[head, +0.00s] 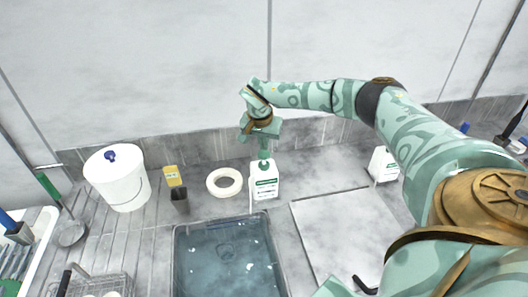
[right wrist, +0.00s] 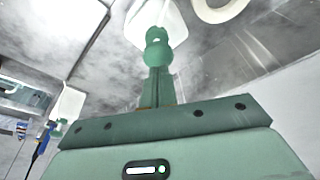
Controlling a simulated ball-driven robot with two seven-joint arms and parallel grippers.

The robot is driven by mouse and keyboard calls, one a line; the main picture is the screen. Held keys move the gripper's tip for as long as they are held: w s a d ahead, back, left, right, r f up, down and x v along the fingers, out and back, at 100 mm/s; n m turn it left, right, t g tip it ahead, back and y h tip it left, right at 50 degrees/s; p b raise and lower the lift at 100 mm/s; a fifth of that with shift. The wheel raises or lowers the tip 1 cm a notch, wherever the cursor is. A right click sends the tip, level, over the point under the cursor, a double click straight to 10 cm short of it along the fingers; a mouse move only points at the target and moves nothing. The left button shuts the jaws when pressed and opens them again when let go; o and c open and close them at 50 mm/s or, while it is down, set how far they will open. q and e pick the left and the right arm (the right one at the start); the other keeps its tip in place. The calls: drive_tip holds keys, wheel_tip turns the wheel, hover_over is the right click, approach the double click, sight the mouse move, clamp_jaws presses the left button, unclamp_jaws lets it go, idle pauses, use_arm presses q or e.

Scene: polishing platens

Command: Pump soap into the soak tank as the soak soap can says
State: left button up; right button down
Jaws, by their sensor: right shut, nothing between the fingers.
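A white pump bottle (head: 264,184) with a green pump and a green-and-white label stands at the back edge of the soak tank (head: 178,262). The label is too small to read. A thin pale line runs down along the bottle's left edge; I cannot tell if it is soap. The tank holds bluish water with a few pale spots. My right gripper (head: 263,149) is shut and empty, pointing down over the pump. In the right wrist view its fingertips (right wrist: 156,72) are at the green pump head (right wrist: 157,52) and seem to touch it. My left gripper is out of view.
A second white bottle (head: 383,164) stands at the back right. A grey board (head: 345,228) lies right of the tank. A white ring (head: 213,191), a yellow-and-dark item (head: 174,178) and a white bucket (head: 117,181) stand left of the bottle. A wire rack (head: 90,284) is front left.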

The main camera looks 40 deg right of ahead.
drive_tip(key=shift+f, duration=0.2)
drive_tip(key=shift+a+b+x, duration=0.25)
drive_tip(key=shift+b+x, duration=0.1)
drive_tip(key=shift+x, duration=0.85)
drive_tip(key=shift+s+f, duration=0.1)
drive_tip(key=shift+s, duration=0.1)
drive_tip(key=p+v, duration=0.3)
drive_tip(key=shift+w+d, duration=0.2)
drive_tip(key=shift+d, duration=0.1)
idle(0.5)
